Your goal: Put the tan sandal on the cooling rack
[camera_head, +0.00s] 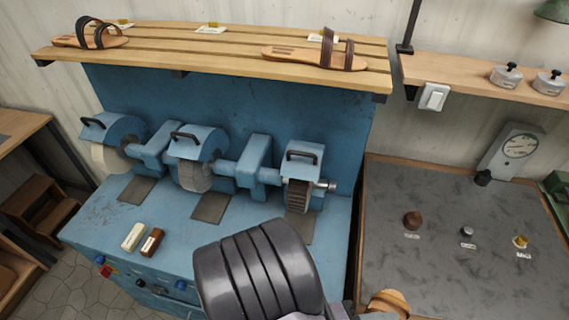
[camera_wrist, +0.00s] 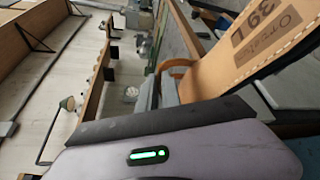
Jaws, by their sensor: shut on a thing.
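A tan sandal (camera_wrist: 255,50) lies in my gripper; its footbed, printed "39 L", fills the upper right of the wrist view. In the head view only a tan end of the sandal (camera_head: 388,302) shows at the bottom edge. My gripper (camera_head: 352,312) is shut on it, mostly hidden behind my dark arm link. The slatted wooden rack (camera_head: 230,57) runs above the blue machine at the back. It bears a sandal with dark straps (camera_head: 88,38) at its left end and another with brown straps (camera_head: 315,56) right of centre. Its middle stretch is bare except for a small card.
The blue grinding machine (camera_head: 235,238) with several wheels stands below the rack. A white bar (camera_head: 132,237) and a brown bar (camera_head: 151,242) lie on it. A grey-topped bench (camera_head: 440,265) with a dial gauge (camera_head: 515,150) stands at right. A wall shelf (camera_head: 460,79) holds two metal pots.

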